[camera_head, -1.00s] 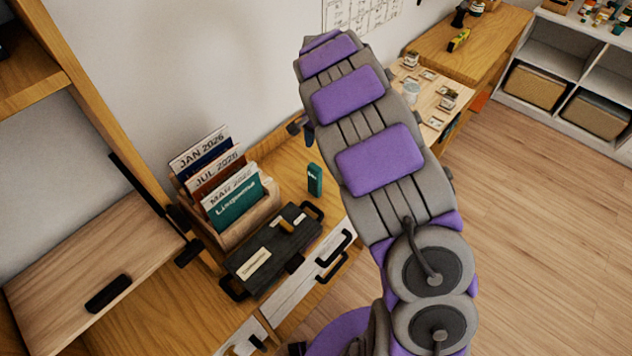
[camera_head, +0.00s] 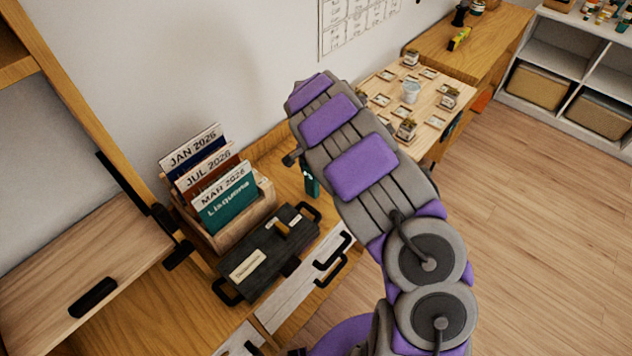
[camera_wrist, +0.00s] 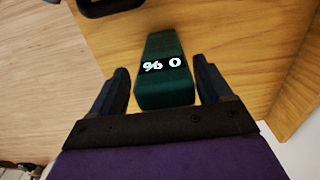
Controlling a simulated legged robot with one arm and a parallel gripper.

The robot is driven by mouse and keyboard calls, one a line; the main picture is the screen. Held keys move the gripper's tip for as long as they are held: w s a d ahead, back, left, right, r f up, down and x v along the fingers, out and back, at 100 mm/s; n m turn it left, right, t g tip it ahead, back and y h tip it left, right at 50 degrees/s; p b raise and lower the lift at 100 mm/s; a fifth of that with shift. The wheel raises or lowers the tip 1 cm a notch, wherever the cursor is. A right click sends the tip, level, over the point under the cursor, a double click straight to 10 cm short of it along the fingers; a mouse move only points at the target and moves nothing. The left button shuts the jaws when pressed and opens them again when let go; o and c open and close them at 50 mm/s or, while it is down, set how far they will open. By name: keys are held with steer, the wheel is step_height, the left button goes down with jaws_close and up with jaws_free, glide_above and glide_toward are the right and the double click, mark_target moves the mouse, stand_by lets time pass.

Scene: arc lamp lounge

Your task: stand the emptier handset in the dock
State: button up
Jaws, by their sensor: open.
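A dark green handset (camera_head: 311,183) stands on the wooden desk in the head view, partly hidden behind my arm. In the wrist view the green handset (camera_wrist: 165,80) shows a black band with white "0 %", upside down. My gripper (camera_wrist: 161,68) is open, with one dark finger on each side of the handset and visible gaps between. In the head view only part of my gripper shows, at the far end of my arm. I cannot make out a second handset or the dock in these views.
A wooden file rack (camera_head: 245,222) with dated folders and a black toolbox (camera_head: 265,262) with dark handles stand left of the handset. A wooden board (camera_head: 425,85) with small cards and cups lies beyond. A wooden shelf (camera_head: 60,260) is at the left.

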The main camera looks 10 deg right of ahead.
steer(key=shift+a+f, duration=0.2)
steer(key=shift+a, duration=1)
steer(key=shift+c, duration=0.6)
steer(key=shift+d, duration=1.1)
steer(key=c, duration=0.6)
steer(key=shift+a, duration=0.25)
steer(key=c, duration=0.3)
steer(key=shift+a, duration=0.7)
steer(key=shift+c, duration=1)
steer(key=shift+d+r+p, duration=0.3)
steer(key=shift+d+r, duration=0.25)
steer(key=shift+d+r+p, duration=0.2)
steer(key=shift+r+p, duration=0.15)
steer(key=shift+r, duration=0.65)
steer(key=shift+s+r, duration=0.2)
steer(key=shift+r, duration=0.15)
steer(key=s+d+r+p, duration=0.1)
steer(key=s+d, duration=0.3)
steer(key=s, duration=1.1)
steer(key=shift+p, duration=0.8)
